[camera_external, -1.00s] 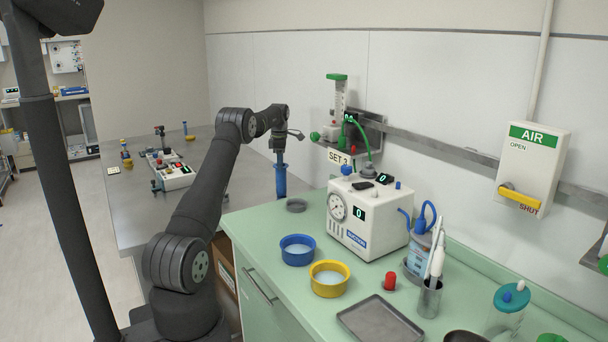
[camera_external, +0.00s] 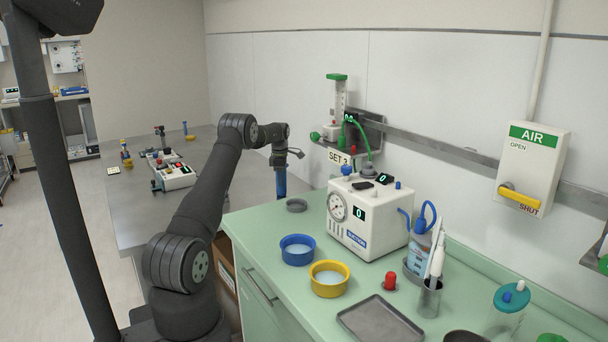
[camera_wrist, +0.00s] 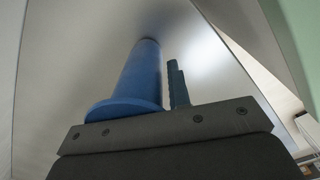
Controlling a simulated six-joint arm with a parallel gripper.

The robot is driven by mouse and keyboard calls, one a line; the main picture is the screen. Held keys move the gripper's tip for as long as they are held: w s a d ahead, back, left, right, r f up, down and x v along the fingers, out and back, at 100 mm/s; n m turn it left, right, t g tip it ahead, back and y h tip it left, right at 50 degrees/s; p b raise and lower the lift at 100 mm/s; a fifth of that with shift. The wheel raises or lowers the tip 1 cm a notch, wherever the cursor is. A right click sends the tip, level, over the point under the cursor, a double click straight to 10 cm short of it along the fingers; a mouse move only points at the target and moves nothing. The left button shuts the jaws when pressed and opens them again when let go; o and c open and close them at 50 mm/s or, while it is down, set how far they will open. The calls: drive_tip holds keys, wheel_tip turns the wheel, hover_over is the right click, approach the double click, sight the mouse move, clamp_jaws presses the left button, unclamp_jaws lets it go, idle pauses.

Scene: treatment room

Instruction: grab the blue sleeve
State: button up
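Behind and right of my gripper is the wall rail with a green-topped flowmeter (camera_external: 337,105). The green counter (camera_external: 262,222) holds a grey ring (camera_external: 297,205), a blue bowl (camera_external: 297,250), a yellow bowl (camera_external: 329,279) and a white suction unit (camera_external: 369,218). The grey table (camera_external: 225,190) is clear near the sleeve.

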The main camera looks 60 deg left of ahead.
clamp_jaws()
drive_tip(key=shift+r, duration=0.15)
